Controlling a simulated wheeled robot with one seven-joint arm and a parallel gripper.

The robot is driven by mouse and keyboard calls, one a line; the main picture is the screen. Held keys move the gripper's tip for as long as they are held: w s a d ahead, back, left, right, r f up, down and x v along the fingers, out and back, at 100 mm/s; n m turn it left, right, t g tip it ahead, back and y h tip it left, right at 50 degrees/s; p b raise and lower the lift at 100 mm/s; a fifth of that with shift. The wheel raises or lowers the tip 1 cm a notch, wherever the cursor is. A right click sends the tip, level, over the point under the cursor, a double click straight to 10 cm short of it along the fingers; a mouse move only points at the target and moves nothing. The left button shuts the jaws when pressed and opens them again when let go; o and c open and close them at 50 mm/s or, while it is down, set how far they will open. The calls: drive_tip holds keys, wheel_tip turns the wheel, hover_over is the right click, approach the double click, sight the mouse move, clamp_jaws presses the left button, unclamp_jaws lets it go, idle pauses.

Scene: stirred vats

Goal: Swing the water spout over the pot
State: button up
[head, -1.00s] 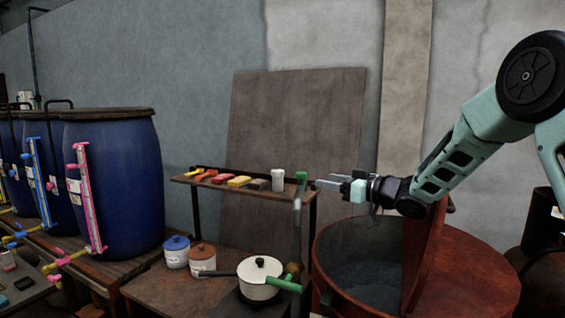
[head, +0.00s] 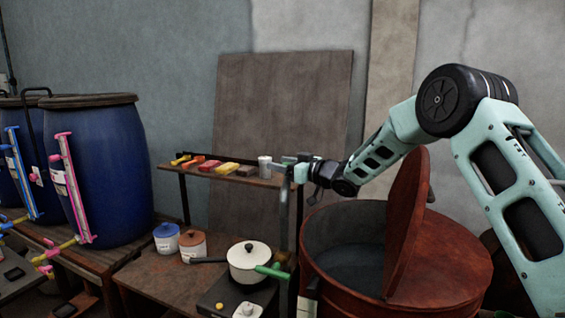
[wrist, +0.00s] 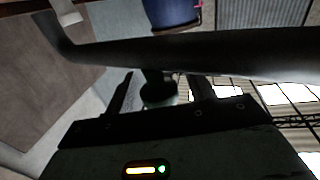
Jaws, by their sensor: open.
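My gripper (head: 285,166) is at the spout's top. In the wrist view my gripper (wrist: 160,90) is open, with a round greenish knob (wrist: 160,96) between its fingers; I cannot tell if they touch it.
A shelf (head: 222,178) with colored blocks and a white cup (head: 264,166) is just left of my gripper. Two lidded jars (head: 192,245) stand left of the pot. A red vat (head: 330,262) with its lid raised is at right. Blue barrels (head: 105,165) stand far left.

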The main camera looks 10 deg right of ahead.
clamp_jaws()
